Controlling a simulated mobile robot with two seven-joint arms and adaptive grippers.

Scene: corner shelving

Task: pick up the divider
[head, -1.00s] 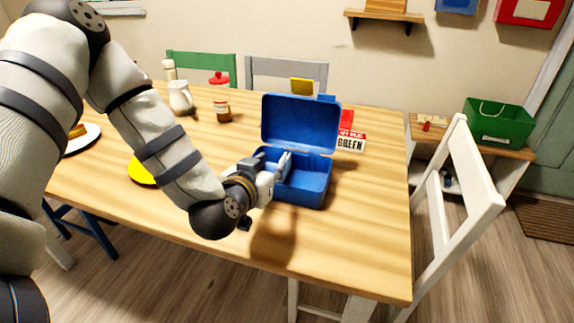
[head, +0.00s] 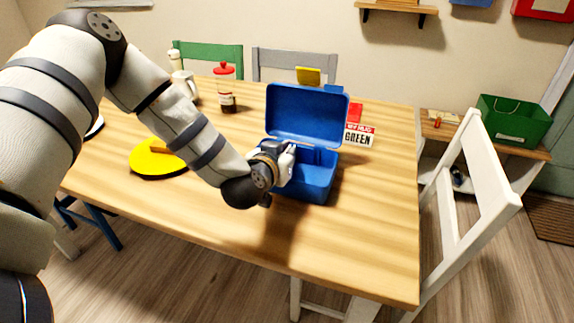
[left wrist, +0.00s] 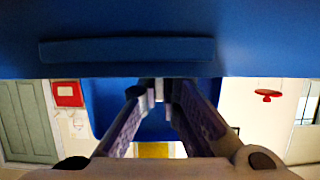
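A blue lunch box (head: 318,182) stands on the wooden table with its lid (head: 303,116) raised. No separate divider stands out clearly in the head view. In the left wrist view a blue surface fills the top, with a straight raised blue bar (left wrist: 126,50) that may be the divider; I cannot be sure. My left gripper (head: 291,150) is over the left part of the open box. In the left wrist view its fingertips (left wrist: 160,92) look close together, below the bar in the picture; whether they hold anything is unclear. My right gripper is not in view.
A yellow plate (head: 150,160) is left of my forearm. A mug (head: 187,85) and a jar (head: 227,103) stand farther back. A sign reading GREEN (head: 358,139) is right of the box. The table front is clear. A white chair (head: 480,180) stands at the right.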

